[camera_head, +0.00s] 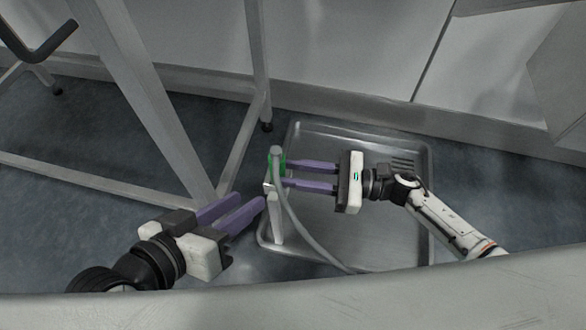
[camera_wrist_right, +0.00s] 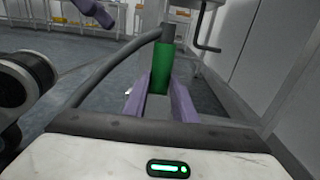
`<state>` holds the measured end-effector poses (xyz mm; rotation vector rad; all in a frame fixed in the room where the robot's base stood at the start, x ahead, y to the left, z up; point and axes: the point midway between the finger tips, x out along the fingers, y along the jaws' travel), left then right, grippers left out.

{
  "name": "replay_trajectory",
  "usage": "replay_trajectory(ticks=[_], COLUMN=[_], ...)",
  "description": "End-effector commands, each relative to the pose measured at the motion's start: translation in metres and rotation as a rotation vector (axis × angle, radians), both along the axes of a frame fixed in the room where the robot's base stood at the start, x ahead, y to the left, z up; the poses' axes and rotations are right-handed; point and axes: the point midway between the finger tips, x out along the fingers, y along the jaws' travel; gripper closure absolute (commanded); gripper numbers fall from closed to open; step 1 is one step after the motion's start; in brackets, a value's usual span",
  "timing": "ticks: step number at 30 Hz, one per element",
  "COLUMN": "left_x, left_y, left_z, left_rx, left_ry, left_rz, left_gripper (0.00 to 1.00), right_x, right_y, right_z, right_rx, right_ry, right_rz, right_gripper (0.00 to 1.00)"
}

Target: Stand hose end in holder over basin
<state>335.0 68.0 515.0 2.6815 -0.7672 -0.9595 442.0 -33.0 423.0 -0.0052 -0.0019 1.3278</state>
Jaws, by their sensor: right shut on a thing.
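The basin (camera_head: 335,253) is a shallow metal tray on the floor. A pale upright post, the holder (camera_head: 276,222), stands at its left side. My right gripper (camera_head: 284,174) is over the basin, shut on the green hose end (camera_head: 283,161). In the right wrist view the green hose end (camera_wrist_right: 159,70) stands roughly upright between the purple fingers. The grey hose (camera_head: 296,219) bends over from its top and runs down across the basin. The hose end is close to the holder's top; I cannot tell whether they touch. My left gripper (camera_head: 250,199) is empty, its fingers apart, left of the basin.
A grey metal frame with legs (camera_head: 168,130) stands at the left, behind my left gripper. A wall (camera_head: 350,45) runs behind the basin. A pale edge (camera_head: 300,312) crosses the bottom of the head view.

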Motion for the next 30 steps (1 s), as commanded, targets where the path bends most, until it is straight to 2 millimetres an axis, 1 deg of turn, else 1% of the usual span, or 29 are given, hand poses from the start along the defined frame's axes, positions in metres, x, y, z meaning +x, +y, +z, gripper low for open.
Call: replay_trajectory(ticks=[7, 8, 9, 11, 19, 22, 26, 30], left_x=[0.0, 0.0, 0.0, 0.0, 0.0, 0.0, 0.0, 0.0], left_y=[0.0, 0.0, 0.0, 0.0, 0.0, 0.0, 0.001, 0.002], left_z=[0.0, 0.0, 0.0, 0.0, 0.0, 0.001, 0.003, 0.0], left_rx=[0.0, 0.0, 0.0, 0.0, 0.0, 0.001, 0.006, 0.016], left_ry=[0.0, 0.0, -0.001, -0.001, -0.001, -0.001, 0.0, 0.008], left_rz=[0.0, 0.0, 0.0, 0.0, 0.0, 0.001, 0.002, 0.001], left_gripper=[0.69, 0.69, 0.69, 0.69, 0.69, 0.69, 0.69, 0.69], right_x=[0.001, 0.001, 0.001, 0.001, 0.0, -0.002, -0.006, -0.013], right_y=[0.001, 0.0, 0.0, 0.0, -0.001, -0.006, -0.024, -0.052], right_z=[-0.006, -0.005, -0.005, -0.005, -0.008, -0.008, -0.007, -0.007], right_rx=[0.004, 0.004, 0.004, 0.003, -0.002, -0.003, -0.004, -0.002], right_ry=[-0.001, -0.002, -0.002, -0.002, 0.001, 0.002, 0.001, 0.003], right_rz=[0.0, 0.0, 0.0, 0.0, 0.0, -0.001, -0.002, -0.002], right_gripper=[1.0, 0.7, 0.64, 0.54, 0.54, 0.54, 0.54, 0.54])
